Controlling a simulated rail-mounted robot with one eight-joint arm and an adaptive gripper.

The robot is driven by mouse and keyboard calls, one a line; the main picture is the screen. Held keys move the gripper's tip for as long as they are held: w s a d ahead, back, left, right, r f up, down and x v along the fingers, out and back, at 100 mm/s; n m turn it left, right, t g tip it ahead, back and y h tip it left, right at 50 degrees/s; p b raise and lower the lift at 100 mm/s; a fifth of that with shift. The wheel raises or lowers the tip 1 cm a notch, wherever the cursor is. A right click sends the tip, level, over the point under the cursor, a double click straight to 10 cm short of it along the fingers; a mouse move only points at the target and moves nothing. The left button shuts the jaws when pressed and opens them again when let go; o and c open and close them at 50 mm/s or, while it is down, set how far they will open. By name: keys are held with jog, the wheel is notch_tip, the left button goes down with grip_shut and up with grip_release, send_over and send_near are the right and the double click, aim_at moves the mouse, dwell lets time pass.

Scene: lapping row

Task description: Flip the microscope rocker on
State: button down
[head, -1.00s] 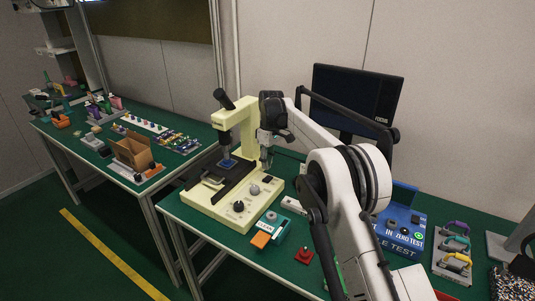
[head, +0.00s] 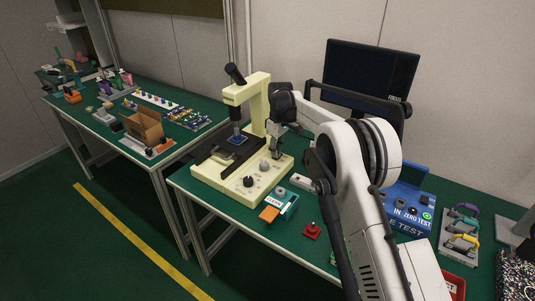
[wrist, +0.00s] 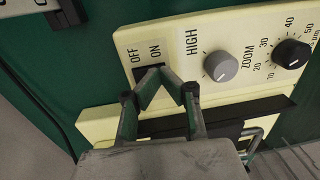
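The cream microscope (head: 258,95) stands on the green bench. Its base carries a grey HIGH knob (wrist: 220,66) and a black zoom knob (wrist: 292,54). The black rocker (wrist: 140,74) sits on the base beside the OFF and ON labels in the wrist view. My gripper (wrist: 157,69) has its two fingers drawn together at the tips and holds nothing visible. The tips are over the rocker and hide most of it, so I cannot tell whether they touch it or how it is set. In the head view my gripper (head: 276,157) is low at the right rear of the base.
A teal box with an orange part (head: 269,214), a red button (head: 312,231) and a blue test unit (head: 408,209) stand on the bench nearby. A monitor (head: 371,82) is behind.

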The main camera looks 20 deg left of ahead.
jog(key=shift+s+a+f, duration=0.1)
jog(key=shift+s+a, duration=0.15)
jog(key=shift+w+d, duration=0.1)
jog(key=shift+w, duration=0.05)
jog(key=shift+w+d+r, duration=0.15)
jog(key=shift+w, duration=0.25)
jog(key=shift+w+d+r, duration=0.1)
jog(key=shift+w+r, duration=0.05)
jog(key=shift+w, duration=0.2)
notch_tip(320, 180, up, 14)
jog(key=s+p, duration=0.1)
jog(key=p, duration=0.1)
jog(key=shift+s+a, duration=0.25)
jog(key=shift+s, duration=0.1)
